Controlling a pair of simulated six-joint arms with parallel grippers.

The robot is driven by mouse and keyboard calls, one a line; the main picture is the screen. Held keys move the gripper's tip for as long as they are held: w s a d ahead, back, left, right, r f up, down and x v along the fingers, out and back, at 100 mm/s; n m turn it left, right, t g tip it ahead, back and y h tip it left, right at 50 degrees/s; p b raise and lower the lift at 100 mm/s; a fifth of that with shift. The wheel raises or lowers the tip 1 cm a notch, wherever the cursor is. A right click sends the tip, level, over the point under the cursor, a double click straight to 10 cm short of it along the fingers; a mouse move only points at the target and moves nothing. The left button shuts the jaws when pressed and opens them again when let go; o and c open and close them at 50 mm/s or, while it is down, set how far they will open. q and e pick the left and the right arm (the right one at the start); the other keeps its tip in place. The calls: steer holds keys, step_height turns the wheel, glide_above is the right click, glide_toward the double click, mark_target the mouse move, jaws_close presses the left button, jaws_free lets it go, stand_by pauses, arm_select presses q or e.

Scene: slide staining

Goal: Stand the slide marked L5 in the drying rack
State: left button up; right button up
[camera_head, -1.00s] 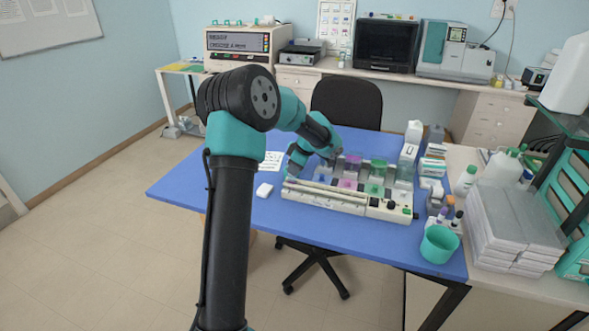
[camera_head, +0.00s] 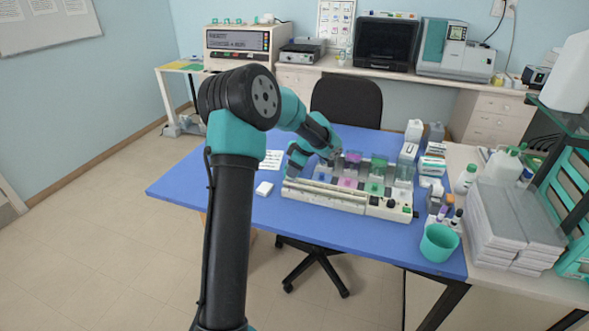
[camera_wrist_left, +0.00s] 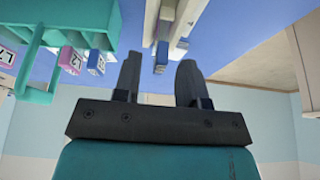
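My left gripper (camera_wrist_left: 158,82) is open in the left wrist view, its two dark fingers apart. A narrow blue-ended piece (camera_wrist_left: 160,58) shows in the gap between them, with no visible contact; I cannot tell if it is a slide. A teal slotted rack (camera_wrist_left: 38,97) at the upper left has slides beside it: a pink-ended slide (camera_wrist_left: 68,60) that seems marked L2 and a blue-ended slide (camera_wrist_left: 96,62) with an unclear mark. I cannot make out L5, or tell whether this rack is the drying rack. In the head view my left gripper (camera_head: 334,160) is over the staining station (camera_head: 325,199). My right gripper is not in view.
Purple, pink and green staining jars (camera_head: 376,171) stand close to my left gripper. Bottles and boxes (camera_head: 432,165) crowd the right of the blue table (camera_head: 215,180). A teal cup (camera_head: 439,244) stands at the front right. The table's left part is mostly clear.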

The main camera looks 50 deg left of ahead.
arm_select(q)
steer(key=v, duration=1.7)
steer(key=shift+r, duration=0.2)
steer(key=shift+d+f, duration=0.1)
stand_by(0.5)
